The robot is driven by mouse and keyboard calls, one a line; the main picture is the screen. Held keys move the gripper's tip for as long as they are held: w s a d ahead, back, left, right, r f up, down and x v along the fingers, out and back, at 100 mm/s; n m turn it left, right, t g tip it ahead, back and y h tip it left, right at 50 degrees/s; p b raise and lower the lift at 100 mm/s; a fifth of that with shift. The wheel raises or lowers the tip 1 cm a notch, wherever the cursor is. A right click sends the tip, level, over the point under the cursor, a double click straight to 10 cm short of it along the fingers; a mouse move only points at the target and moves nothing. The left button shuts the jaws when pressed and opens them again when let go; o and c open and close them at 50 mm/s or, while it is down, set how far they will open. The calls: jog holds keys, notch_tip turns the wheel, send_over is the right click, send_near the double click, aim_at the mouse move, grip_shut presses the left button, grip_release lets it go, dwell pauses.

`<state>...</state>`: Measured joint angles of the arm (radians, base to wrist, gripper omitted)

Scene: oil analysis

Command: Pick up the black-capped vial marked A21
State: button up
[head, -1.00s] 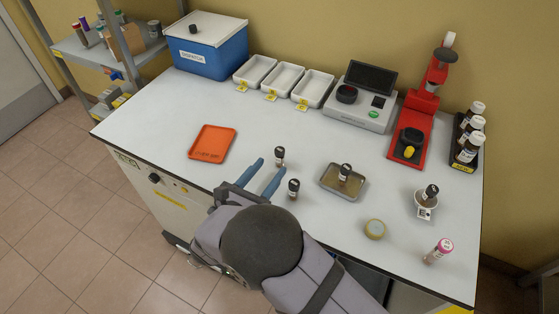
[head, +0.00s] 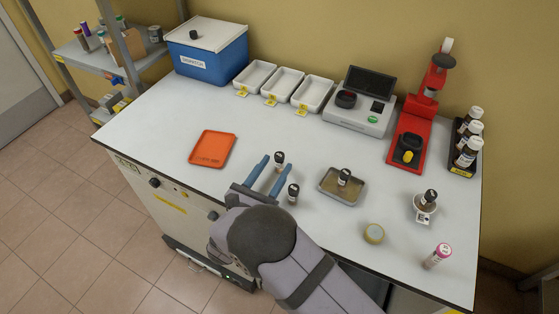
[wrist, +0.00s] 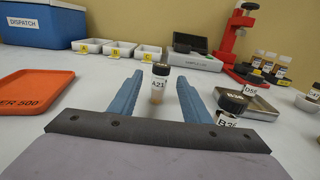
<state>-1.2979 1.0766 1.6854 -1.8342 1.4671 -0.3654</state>
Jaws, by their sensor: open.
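The black-capped vial marked A21 (wrist: 158,86) stands upright on the white bench. In the wrist view it is seen between the two blue fingers, near their tips. It also shows in the head view (head: 279,162), at the fingertips. My gripper (head: 277,163) is open and low over the bench, with nothing held; it fills the lower wrist view (wrist: 160,84). A second black-capped vial (head: 293,194) stands just right of the right finger.
A metal tray (head: 328,196) with another black-capped vial stands to the right. An orange tray (head: 208,155) lies to the left. White bins (head: 284,81), a scale (head: 358,122) and a red press (head: 412,125) stand at the back. Bench between orange tray and bins is clear.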

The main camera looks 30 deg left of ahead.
aim_at(277, 163)
jog(key=shift+w+p, duration=0.4)
jog(key=shift+w, duration=1.4)
jog(key=shift+c, duration=0.4)
grip_shut()
jog(key=shift+r, duration=0.1)
jog(key=shift+r+b, duration=1.1)
jog(key=shift+r, duration=3.75)
